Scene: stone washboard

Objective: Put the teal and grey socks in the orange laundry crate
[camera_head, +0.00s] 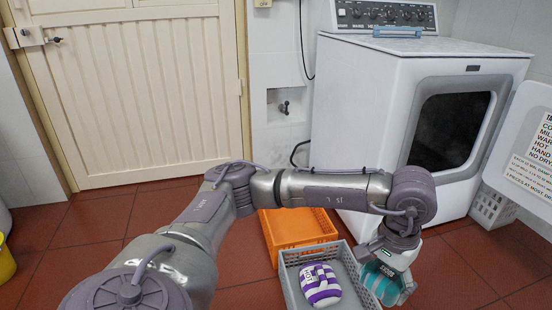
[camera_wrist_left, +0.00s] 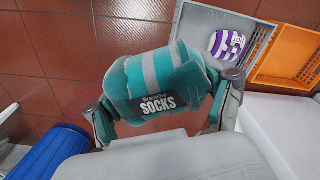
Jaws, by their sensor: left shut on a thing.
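The teal and grey socks, a rolled bundle labelled "SOCKS" (camera_wrist_left: 160,88), are gripped between the fingers of my left gripper (camera_wrist_left: 166,108) in the left wrist view. In the head view my left gripper (camera_head: 387,277) points down, with the teal bundle (camera_head: 377,284) partly hidden by it, at the right side of the grey crate. The orange laundry crate (camera_head: 270,252) stands on the floor behind the grey crate, partly hidden by my arm. It also shows at the right of the left wrist view (camera_wrist_left: 258,72). My right gripper is not in view.
A grey crate (camera_head: 285,261) holds a purple and white striped bundle (camera_head: 320,284). A white dryer (camera_head: 365,110) with its door open stands at the right, a white basket (camera_head: 492,207) beside it. A blue bin (camera_wrist_left: 50,155) shows in the left wrist view. Red floor lies free at left.

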